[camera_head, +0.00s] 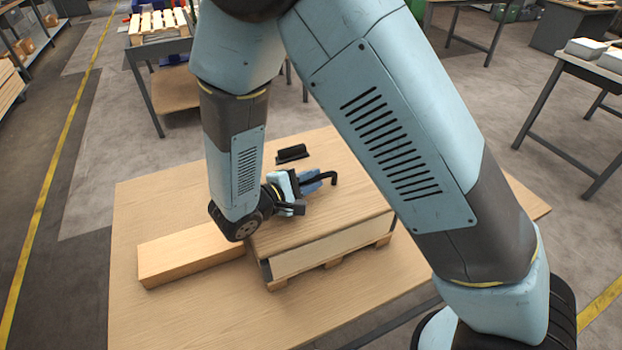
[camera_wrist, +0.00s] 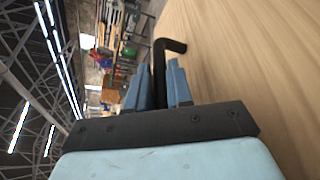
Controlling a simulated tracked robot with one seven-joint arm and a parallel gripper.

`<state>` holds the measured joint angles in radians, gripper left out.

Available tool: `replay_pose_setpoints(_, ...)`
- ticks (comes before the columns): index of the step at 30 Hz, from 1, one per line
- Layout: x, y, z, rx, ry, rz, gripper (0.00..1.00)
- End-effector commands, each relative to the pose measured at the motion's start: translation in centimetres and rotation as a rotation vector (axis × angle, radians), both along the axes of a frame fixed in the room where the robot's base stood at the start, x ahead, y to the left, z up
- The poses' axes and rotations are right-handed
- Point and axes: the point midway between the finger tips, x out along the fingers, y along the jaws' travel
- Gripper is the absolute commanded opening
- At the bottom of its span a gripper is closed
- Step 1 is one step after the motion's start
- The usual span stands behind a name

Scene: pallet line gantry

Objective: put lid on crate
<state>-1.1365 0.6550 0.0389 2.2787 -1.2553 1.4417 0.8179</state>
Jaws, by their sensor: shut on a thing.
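The wooden lid (camera_head: 340,205) lies over the top of the crate (camera_head: 330,252), whose pale front wall and dark corner show below it. I cannot tell whether a thin gap is left between them. My gripper (camera_head: 318,180) is low over the lid, its blue fingers shut on a black bent handle (camera_head: 333,177). In the wrist view, the handle (camera_wrist: 172,46) sticks out past the fingers of my gripper (camera_wrist: 164,85), beside the wood surface (camera_wrist: 240,70). A second black piece (camera_head: 292,153) is on the lid further back. My arm hides part of the lid's left and right sides.
The crate stands on a small pallet (camera_head: 275,284) on a wooden table (camera_head: 160,315). A long wooden block (camera_head: 190,250) lies left of the crate. The table is clear at the front. Other benches (camera_head: 160,50) stand behind, and a yellow line (camera_head: 60,160) marks the floor at left.

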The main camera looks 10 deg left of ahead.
Motion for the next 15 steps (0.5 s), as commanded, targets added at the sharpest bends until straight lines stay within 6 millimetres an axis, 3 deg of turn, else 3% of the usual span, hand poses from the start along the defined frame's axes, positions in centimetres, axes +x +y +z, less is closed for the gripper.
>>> replay_pose_setpoints(1, 0.00, 0.01, -0.12, 0.000, -0.001, 0.001, 0.00)
replay_pose_setpoints(2, 0.00, 0.01, -0.10, 0.000, 0.000, 0.000, 0.24)
replay_pose_setpoints(6, -0.01, 0.02, -0.07, 0.000, 0.000, 0.000, 0.37)
replay_pose_setpoints(9, -0.01, 0.03, -0.07, 0.000, 0.000, 0.000, 0.46)
replay_pose_setpoints(15, -0.01, 0.02, -0.05, 0.000, 0.000, 0.000, 0.46)
